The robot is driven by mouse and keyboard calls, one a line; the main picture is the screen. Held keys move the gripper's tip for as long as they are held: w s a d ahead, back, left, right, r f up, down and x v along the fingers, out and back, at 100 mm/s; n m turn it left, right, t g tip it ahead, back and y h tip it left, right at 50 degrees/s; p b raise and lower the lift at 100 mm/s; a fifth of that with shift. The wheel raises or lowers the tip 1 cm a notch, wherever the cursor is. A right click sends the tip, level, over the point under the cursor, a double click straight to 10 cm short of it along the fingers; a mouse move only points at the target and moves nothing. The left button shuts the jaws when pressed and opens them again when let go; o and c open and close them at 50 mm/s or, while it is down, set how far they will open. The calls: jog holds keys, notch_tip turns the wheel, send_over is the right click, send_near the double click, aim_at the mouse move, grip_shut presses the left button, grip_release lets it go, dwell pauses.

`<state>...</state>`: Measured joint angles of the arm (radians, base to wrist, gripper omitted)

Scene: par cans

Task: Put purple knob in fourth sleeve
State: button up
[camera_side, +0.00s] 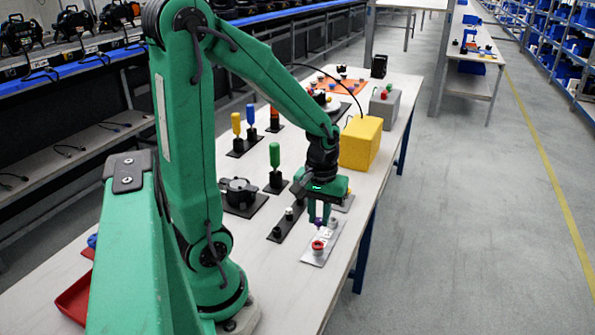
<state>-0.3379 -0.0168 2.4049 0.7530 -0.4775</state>
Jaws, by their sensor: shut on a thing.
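My gripper (319,213) is shut on the purple knob (319,224), a small purple piece that shows just below the fingertips. The gripper points down over a light grey plate (312,260) near the right edge of the table. On that plate stand a red and white round piece (318,247) and small pale pieces beside and behind it. I cannot tell which of these is the fourth sleeve. The gripper hides part of the plate's far end. I cannot tell whether the knob touches anything on the plate.
A dark strip (276,238) with small knobs lies just left of the plate. A green-handled tool (274,157) stands upright behind it, with yellow and blue ones (251,115) farther back. A yellow box (361,142) stands behind my gripper. The table edge is close on the right.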

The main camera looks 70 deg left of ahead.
jog(key=shift+s+a, duration=0.1)
dwell(0.3)
jog(key=s+a+f+n, duration=0.1)
jog(key=s+a+n, duration=0.3)
jog(key=s+a, duration=0.3)
jog(key=shift+s+a, duration=0.15)
jog(key=shift+a, duration=1.05)
jog(key=shift+f, duration=0.1)
jog(key=shift+f, duration=2.7)
jog(key=shift+f, duration=0.15)
jog(key=o, duration=0.5)
